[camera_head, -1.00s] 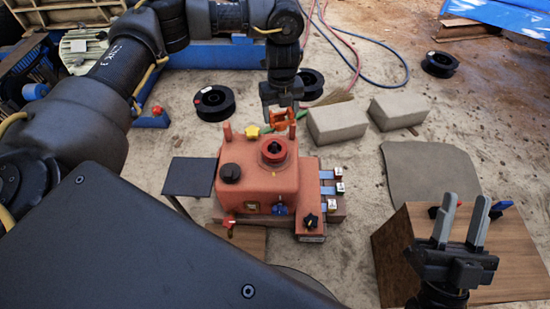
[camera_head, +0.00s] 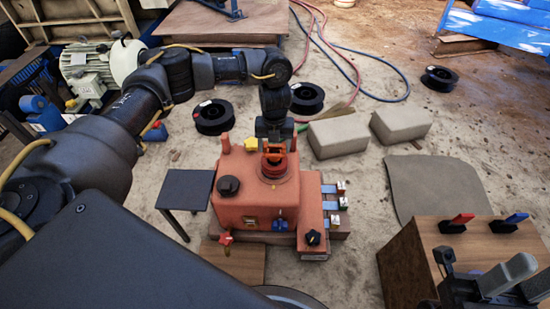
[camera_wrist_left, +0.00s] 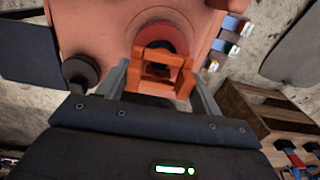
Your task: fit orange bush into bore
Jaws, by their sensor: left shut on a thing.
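The orange bush (camera_head: 274,153) is between the fingers of my left gripper (camera_head: 273,146), which is shut on it. In the left wrist view the bush (camera_wrist_left: 160,66) shows as an orange frame-like piece between the two grey fingers. The bore is in the round dark red boss (camera_head: 274,168) on top of the orange-red crusher housing (camera_head: 255,200). The bush is at or just over this boss; the bore mouth is mostly hidden, and I cannot tell whether the bush has entered it. My right gripper (camera_head: 522,280) is at the lower right, empty, its grey fingers apart.
Two posts and a yellow knob (camera_head: 250,144) stand at the housing's back edge. A black knob (camera_head: 228,186) is on its left top. A dark side table (camera_head: 185,190) stands left. A wooden box (camera_head: 425,265) with red and blue handles stands right. Grey blocks (camera_head: 337,138) lie behind.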

